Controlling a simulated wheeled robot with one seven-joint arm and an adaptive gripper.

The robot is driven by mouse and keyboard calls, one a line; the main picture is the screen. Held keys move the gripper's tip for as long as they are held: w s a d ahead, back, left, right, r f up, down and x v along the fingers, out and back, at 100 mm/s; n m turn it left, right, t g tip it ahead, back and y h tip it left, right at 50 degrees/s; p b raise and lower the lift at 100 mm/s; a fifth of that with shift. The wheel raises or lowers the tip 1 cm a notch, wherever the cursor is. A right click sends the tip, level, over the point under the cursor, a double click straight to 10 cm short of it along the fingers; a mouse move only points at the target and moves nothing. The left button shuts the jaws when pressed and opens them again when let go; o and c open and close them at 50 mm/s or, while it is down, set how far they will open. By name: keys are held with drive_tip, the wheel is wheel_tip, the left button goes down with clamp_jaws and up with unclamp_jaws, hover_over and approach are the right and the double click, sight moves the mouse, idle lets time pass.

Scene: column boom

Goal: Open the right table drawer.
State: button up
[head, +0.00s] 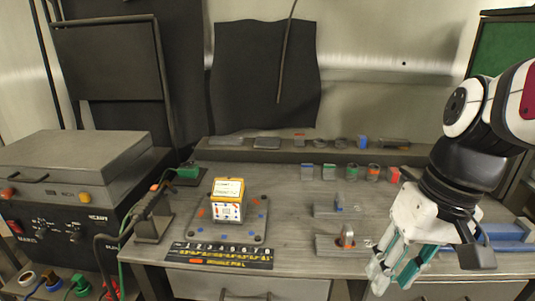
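The right table drawer (465,291) is under the tabletop at the bottom right. Only a strip of its grey front shows, and the picture's lower edge cuts it off. It looks shut; its handle cannot be made out. My gripper (392,287) points down in front of the table's front edge, near the left end of this drawer front. Its two teal-and-white fingers are apart with a gap between them, and nothing shows between them. I cannot tell whether the fingertips touch the drawer.
The grey table (285,215) carries a yellow-topped box (228,199) on a plate, a numbered strip (219,255), small metal fixtures (347,236) and blue parts (500,234). A left drawer (300,288) sits below. A black control unit (70,215) stands at left.

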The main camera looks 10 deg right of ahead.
drive_tip(key=w+d+f+m+t+y+b, duration=0.25)
drive_tip(key=d+f+y, duration=0.25)
drive_tip(key=d+f, duration=0.25)
drive_tip(key=w+d+f+m+t+y+b, duration=0.2)
drive_tip(key=d+f+m+y+b, duration=0.15)
drive_tip(key=d+f, duration=0.4)
drive_tip(key=s+d+f+m+t+h+b, duration=0.65)
drive_tip(key=s+d+f+t, duration=0.65)
drive_tip(key=d+f+t, duration=0.3)
drive_tip(key=shift+m+g+h, duration=0.3)
drive_tip(key=shift+m+g, duration=0.15)
drive_tip(key=shift+g, duration=0.2)
drive_tip(key=x, duration=0.9)
drive_tip(key=f+x, duration=0.1)
drive_tip(key=x, duration=0.3)
drive_tip(key=shift+w, duration=0.45)
clamp_jaws()
